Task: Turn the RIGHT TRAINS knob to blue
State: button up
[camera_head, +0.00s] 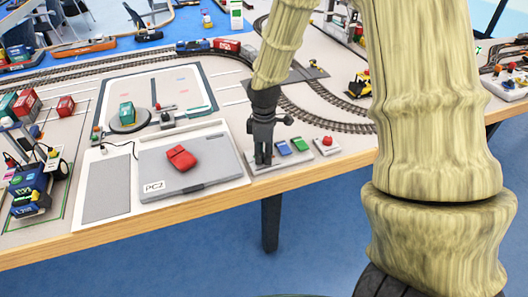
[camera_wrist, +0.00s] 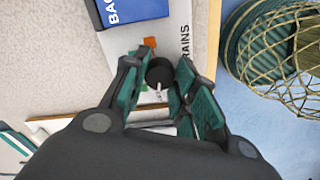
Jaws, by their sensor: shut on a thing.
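The black round knob (camera_wrist: 159,71) sits on a white panel (camera_wrist: 178,12) in the wrist view, with a white mark on its lower side. Lettering ending in "RAINS" runs along the panel's right side. A small orange patch (camera_wrist: 149,42) shows just above the knob. My gripper (camera_wrist: 160,84) is shut on the knob, with one dark-green-padded finger on each side. In the head view my gripper (camera_head: 263,160) points down at the left end of the control panel (camera_head: 264,168) and hides the knob there.
A red button (camera_head: 327,141) is to the right. A grey laptop (camera_head: 215,166) with a red mouse (camera_head: 181,157) lies left. The table edge is close in front.

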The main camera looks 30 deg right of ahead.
jog(key=m+p, duration=0.2)
jog(key=shift+r+m+p, duration=0.25)
jog(key=shift+m+p, duration=0.15)
jog(key=m+p, duration=0.4)
jog(key=m, duration=0.1)
jog(key=m+p, duration=0.2)
jog(key=m, duration=0.1)
jog(key=shift+f+m, duration=0.1)
jog(key=shift+m, duration=0.3)
jog(key=shift+f+m+p, duration=0.1)
jog(key=shift+m+p, duration=0.75)
jog(key=shift+m, duration=0.85)
jog(key=o, duration=1.1)
jog(key=shift+c, duration=0.2)
notch_tip(320, 180, up, 12)
